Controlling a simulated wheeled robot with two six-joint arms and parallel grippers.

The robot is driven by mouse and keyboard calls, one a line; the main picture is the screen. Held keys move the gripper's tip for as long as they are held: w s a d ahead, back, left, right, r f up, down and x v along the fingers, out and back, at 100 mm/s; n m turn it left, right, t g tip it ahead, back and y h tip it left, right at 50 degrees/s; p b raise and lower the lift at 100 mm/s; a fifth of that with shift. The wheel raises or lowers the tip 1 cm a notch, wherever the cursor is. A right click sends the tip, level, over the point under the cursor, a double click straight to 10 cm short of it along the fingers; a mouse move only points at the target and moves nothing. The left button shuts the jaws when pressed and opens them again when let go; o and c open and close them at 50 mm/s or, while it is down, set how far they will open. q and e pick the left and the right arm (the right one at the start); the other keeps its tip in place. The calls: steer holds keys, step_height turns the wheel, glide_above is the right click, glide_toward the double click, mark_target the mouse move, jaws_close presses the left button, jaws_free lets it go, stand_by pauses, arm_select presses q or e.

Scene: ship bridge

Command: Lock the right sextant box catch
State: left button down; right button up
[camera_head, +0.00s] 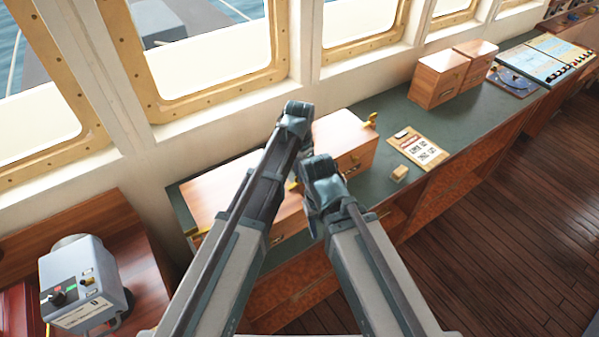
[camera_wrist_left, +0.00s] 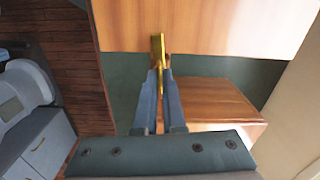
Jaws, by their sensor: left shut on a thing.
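The sextant box (camera_head: 215,190) is a long brown wooden box on the green counter, partly behind my left arm. One brass catch (camera_head: 192,232) shows at its left end. The right catch (camera_head: 293,185) shows as a bit of brass between my arms. In the left wrist view, my left gripper (camera_wrist_left: 159,68) is shut on the upright brass catch piece (camera_wrist_left: 157,46) at the edge of the box (camera_wrist_left: 215,25). Its fingertips are hidden behind my arm in the head view. My right arm is in the head view, but its gripper cannot be made out.
A second wooden box (camera_head: 345,140) with a brass fitting stands close on the right. Beyond it are a clipboard (camera_head: 418,149), a small wooden block (camera_head: 400,173) and two more boxes (camera_head: 438,80). A grey console (camera_head: 85,285) stands at the lower left. Windows line the back.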

arm_select(q)
steer(key=shift+m, duration=0.6)
steer(key=c, duration=1)
jaws_free()
step_height(320, 180, up, 14)
steer(key=p, duration=1.3)
steer(key=shift+p, duration=0.4)
steer(key=shift+s+f, duration=0.1)
steer(key=shift+f, duration=0.05)
